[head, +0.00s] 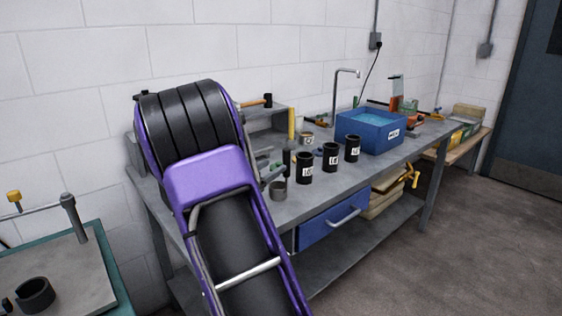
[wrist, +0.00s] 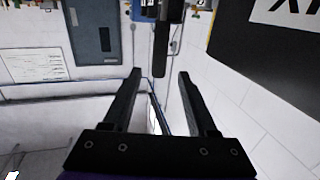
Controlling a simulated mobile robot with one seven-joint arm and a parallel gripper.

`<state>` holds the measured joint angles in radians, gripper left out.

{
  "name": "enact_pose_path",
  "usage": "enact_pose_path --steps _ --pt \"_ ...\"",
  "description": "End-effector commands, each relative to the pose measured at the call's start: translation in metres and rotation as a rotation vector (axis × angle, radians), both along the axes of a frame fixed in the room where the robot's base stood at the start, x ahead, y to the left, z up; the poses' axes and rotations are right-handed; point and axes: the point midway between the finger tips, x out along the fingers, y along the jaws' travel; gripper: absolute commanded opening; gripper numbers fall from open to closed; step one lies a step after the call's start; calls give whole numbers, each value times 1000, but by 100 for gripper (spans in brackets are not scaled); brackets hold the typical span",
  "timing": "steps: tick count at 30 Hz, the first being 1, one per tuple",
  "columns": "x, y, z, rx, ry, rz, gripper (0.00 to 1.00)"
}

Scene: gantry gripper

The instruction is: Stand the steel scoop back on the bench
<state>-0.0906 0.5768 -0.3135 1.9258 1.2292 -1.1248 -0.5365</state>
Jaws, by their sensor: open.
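My gripper (wrist: 160,75) is open in the wrist view, its two dark fingers apart with nothing clasped between them. A dark upright bar (wrist: 160,50) shows beyond and between the fingertips; I cannot tell what it belongs to or how far off it is. In the head view, a small grey cup-shaped piece (head: 278,190), possibly the steel scoop, is at the near edge of the grey bench (head: 310,203), just right of my arm. Whether it has a handle or is tilted is unclear.
Black labelled canisters (head: 304,169) stand in a row on the bench, right of the grey cup. Behind them is a blue water basin (head: 370,140) under a tap (head: 337,95). A teal-edged table (head: 75,265) is at lower left. Open floor lies at right.

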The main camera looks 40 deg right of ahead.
Motion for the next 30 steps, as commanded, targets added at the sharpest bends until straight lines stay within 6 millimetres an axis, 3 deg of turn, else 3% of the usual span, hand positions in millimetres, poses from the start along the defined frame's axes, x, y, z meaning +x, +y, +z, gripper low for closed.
enact_pose_path --steps 3,9,26,30 --pt "-8 21 1 0 0 2 58" --pt "-15 39 1 0 0 -1 58" --pt "-16 42 0 0 0 -1 58" --pt "-2 51 13 30 -44 44 58"
